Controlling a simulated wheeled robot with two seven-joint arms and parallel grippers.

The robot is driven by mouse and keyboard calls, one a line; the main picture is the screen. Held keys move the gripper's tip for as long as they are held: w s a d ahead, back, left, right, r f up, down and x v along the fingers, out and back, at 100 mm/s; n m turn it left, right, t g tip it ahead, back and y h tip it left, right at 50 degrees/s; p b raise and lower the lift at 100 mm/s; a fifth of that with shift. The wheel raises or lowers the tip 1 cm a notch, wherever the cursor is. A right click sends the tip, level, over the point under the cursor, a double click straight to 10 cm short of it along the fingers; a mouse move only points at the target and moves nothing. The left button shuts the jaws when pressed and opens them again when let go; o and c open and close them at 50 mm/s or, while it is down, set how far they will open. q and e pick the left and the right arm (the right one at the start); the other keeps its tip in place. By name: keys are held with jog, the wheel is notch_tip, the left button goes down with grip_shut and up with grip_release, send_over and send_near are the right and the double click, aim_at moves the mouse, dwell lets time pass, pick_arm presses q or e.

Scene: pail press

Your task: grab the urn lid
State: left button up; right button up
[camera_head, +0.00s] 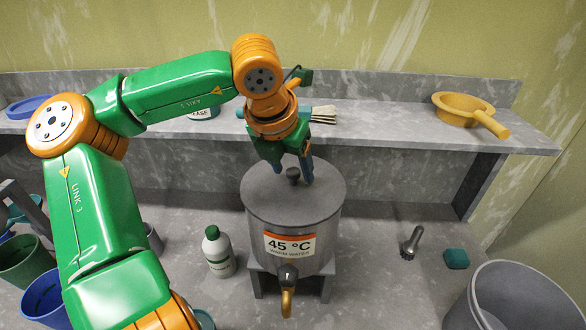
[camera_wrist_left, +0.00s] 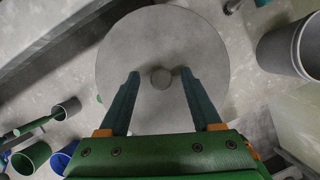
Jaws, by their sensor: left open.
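My left gripper (camera_head: 294,178) points down at the lid. In the left wrist view the lid (camera_wrist_left: 165,40) fills the middle, and the knob (camera_wrist_left: 161,78) lies between the tips of my open left gripper (camera_wrist_left: 158,74). I cannot tell whether the fingers touch the lid. My right gripper is not in view.
A white bottle with green cap (camera_head: 218,252) stands left of the urn. A grey bin (camera_head: 515,300), a teal sponge (camera_head: 456,259) and a dark metal tool (camera_head: 411,243) are at right. A yellow dipper (camera_head: 462,106) sits on the shelf (camera_head: 385,118) behind. Several buckets stand at left.

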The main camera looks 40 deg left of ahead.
pick_arm(q)
jog(key=shift+w+a, duration=0.1)
jog(key=shift+d, duration=0.2)
grip_shut()
jog(key=shift+a+r, duration=0.1)
